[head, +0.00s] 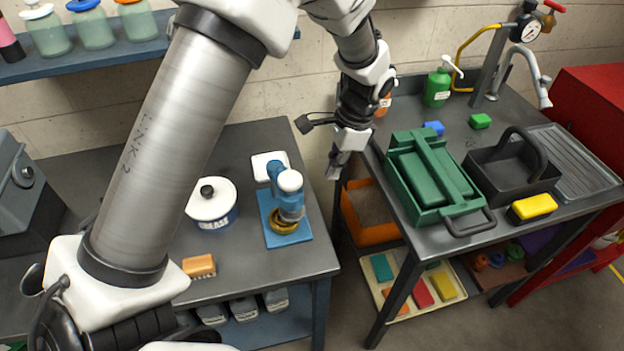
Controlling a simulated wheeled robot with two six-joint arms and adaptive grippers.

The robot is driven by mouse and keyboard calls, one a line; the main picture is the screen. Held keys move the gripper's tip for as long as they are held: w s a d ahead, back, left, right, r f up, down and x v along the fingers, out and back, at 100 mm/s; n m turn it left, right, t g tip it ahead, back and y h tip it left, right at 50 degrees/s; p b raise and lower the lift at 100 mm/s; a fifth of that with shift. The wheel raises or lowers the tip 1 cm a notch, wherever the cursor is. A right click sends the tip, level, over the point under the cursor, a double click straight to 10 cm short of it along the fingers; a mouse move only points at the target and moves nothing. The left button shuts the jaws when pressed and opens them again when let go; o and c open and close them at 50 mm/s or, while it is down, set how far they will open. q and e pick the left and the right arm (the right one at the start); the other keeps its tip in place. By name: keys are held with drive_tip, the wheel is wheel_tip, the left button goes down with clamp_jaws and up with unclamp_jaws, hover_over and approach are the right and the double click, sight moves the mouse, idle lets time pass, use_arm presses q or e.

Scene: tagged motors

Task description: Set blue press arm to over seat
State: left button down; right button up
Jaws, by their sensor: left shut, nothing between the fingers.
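The blue press (275,232) stands on the left workbench, with a blue base plate and a blue upright. Its arm carries a white round cap (290,181) at the top, and a white square pad (265,163) shows behind it. A brass ring-shaped seat (284,222) sits low on the base, partly covered by the blue part under the cap. I cannot tell exactly how the arm lines up with the seat. My left gripper (335,172) is shut and empty, pointing down to the right of the press, apart from it. My right gripper is out of view.
A white-lidded grease tin (212,200) and an orange-brown block (199,266) stand left of the press. The right bench holds a green toolbox (432,180), a black caddy (512,170) and a yellow sponge (533,207). A gap separates the benches.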

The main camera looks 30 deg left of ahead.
sight(301, 195)
use_arm(q)
drive_tip(key=s+a+f+m+p, duration=0.1)
drive_tip(key=s, duration=0.1)
drive_tip(key=s+a+f+m, duration=0.1)
drive_tip(key=s, duration=0.1)
drive_tip(key=s+a+f+p, duration=0.1)
drive_tip(key=f, duration=0.1)
drive_tip(key=shift+s+a+m+t+p, duration=0.3)
drive_tip(key=shift+s+a+m+p, duration=0.05)
drive_tip(key=shift+s+a+m, duration=0.05)
drive_tip(key=shift+w+f, duration=0.1)
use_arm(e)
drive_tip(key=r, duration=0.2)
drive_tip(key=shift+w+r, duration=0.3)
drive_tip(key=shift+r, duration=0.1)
